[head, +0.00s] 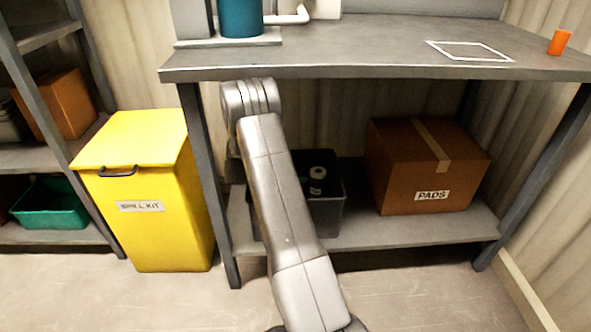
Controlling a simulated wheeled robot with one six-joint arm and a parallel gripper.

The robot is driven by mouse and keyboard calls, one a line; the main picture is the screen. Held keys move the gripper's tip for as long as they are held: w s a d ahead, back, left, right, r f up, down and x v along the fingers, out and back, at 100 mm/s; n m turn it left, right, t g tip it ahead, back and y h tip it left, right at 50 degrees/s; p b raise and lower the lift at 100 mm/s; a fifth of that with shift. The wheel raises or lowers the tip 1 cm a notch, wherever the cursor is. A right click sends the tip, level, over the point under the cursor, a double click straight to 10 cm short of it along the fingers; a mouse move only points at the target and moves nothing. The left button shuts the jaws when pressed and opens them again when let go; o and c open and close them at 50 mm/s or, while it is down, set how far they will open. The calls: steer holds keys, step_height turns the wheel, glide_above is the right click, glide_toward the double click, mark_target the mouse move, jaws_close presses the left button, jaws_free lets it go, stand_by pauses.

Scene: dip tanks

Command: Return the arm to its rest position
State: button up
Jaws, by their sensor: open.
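My arm rises from the bottom middle of the head view and leans up and to the left. Its uppermost visible joint is in front of the front edge of the grey workbench (350,71). My gripper is not in view; the part of the arm beyond that joint is mostly hidden behind it. I see nothing held.
A yellow spill kit bin (165,235) stands left of the bench. An orange cup (559,43) and a white outlined square (470,51) are on the benchtop, with a teal cylinder (240,18). Below are a PADS box (405,165) and a dark crate (325,218).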

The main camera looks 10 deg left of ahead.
mark_target(318, 174)
steer(key=x, duration=1.2)
steer(key=shift+f+b, duration=0.4)
steer(key=shift+f, duration=0.2)
steer(key=shift+r, duration=0.4)
steer(key=shift+f, duration=0.1)
